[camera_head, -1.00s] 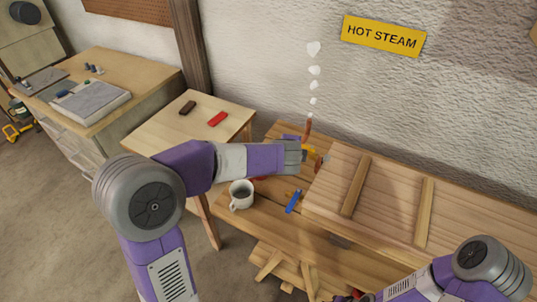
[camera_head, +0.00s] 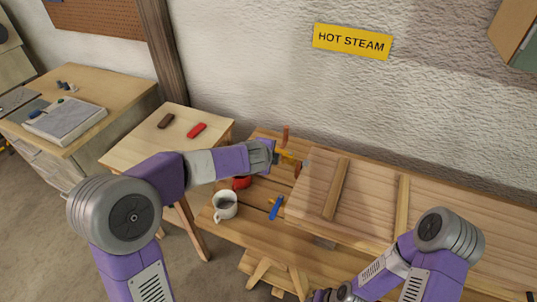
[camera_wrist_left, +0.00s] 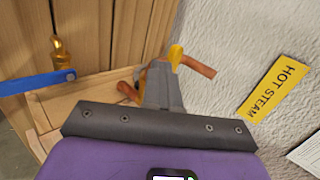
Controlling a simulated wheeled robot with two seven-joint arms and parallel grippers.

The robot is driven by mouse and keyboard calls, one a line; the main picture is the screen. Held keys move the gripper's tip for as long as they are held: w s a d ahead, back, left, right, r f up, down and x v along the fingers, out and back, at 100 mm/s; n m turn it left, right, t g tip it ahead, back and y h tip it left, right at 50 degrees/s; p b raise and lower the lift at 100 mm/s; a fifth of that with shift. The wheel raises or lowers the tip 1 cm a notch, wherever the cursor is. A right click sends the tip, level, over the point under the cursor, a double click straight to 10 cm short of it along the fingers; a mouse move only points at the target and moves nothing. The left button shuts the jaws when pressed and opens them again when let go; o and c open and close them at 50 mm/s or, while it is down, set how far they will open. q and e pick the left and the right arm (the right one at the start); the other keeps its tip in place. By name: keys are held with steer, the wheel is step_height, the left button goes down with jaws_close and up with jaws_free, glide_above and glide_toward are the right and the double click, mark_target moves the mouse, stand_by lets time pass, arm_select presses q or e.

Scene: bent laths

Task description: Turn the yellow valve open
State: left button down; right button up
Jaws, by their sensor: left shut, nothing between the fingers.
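The yellow valve (camera_head: 286,155) sits by a copper pipe end at the back edge of the bench, mostly hidden behind my left gripper (camera_head: 274,153). In the left wrist view, its yellow handle (camera_wrist_left: 176,56) shows just past the fingertips, with copper pipe (camera_wrist_left: 200,68) beside it. My left gripper (camera_wrist_left: 163,85) is shut and empty, right at the valve; I cannot tell whether it touches the handle. My right arm comes in at the bottom right of the head view; its gripper's jaws cannot be made out.
A blue lever (camera_head: 276,208) on a brass fitting (camera_wrist_left: 62,52) lies nearby. A "HOT STEAM" sign (camera_head: 352,41) hangs behind.

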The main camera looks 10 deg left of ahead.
stand_by(0.3)
arm_select(q)
steer(key=s+a+f+v, duration=0.1)
steer(key=f+v, duration=0.1)
steer(key=v, duration=1.1)
steer(key=shift+s+a+p, duration=0.2)
steer(key=shift+s+p, duration=0.05)
steer(key=shift+p, duration=0.2)
arm_select(e)
steer(key=shift+s+a+r, duration=0.25)
steer(key=shift+s+r, duration=0.2)
steer(key=shift+s, duration=0.1)
